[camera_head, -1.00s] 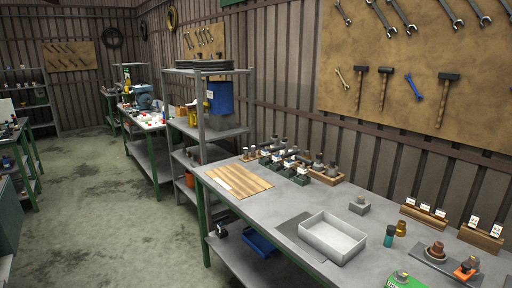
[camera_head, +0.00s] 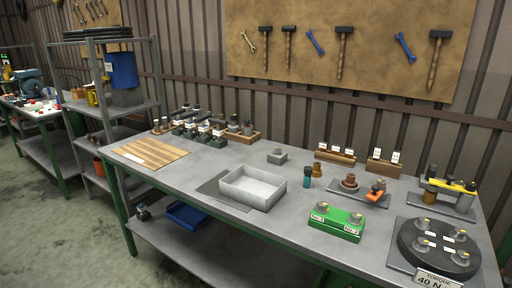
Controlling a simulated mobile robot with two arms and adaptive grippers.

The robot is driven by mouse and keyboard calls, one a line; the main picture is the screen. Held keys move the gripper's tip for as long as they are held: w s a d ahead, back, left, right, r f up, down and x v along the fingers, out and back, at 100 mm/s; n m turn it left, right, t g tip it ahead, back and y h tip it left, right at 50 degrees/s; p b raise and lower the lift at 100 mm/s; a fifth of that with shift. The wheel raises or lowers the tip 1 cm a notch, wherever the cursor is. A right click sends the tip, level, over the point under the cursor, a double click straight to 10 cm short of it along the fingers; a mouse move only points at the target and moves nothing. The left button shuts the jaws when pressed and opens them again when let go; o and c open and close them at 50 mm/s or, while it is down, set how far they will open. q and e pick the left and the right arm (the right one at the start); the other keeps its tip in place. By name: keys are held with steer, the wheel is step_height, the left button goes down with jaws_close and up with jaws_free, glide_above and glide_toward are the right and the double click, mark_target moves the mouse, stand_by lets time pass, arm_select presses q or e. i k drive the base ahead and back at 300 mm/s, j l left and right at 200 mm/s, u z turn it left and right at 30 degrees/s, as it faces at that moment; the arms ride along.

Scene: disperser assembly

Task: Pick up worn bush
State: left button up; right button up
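Neither of my grippers is in view. No part is clearly marked as the worn bush, and I cannot tell which one it is. Small bush-like parts on the workbench (camera_head: 290,215) include a bronze cylinder (camera_head: 316,170) beside a dark teal bottle-like piece (camera_head: 307,178). A reddish-brown stepped round part (camera_head: 350,182) sits on a dark mat, with an orange part (camera_head: 376,192) to its right. A green block (camera_head: 337,224) holds two grey metal round pieces with white labels.
An empty light-grey tray (camera_head: 253,187) stands mid-bench. A wooden board (camera_head: 151,152) lies left, with several small fittings behind it. A black round torque fixture (camera_head: 440,248) and a yellow-topped press-like device (camera_head: 450,187) are at right. Labelled wooden holders (camera_head: 335,155) stand at the back.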

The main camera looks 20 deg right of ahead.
mark_target(350, 182)
steer(key=z, duration=1.45)
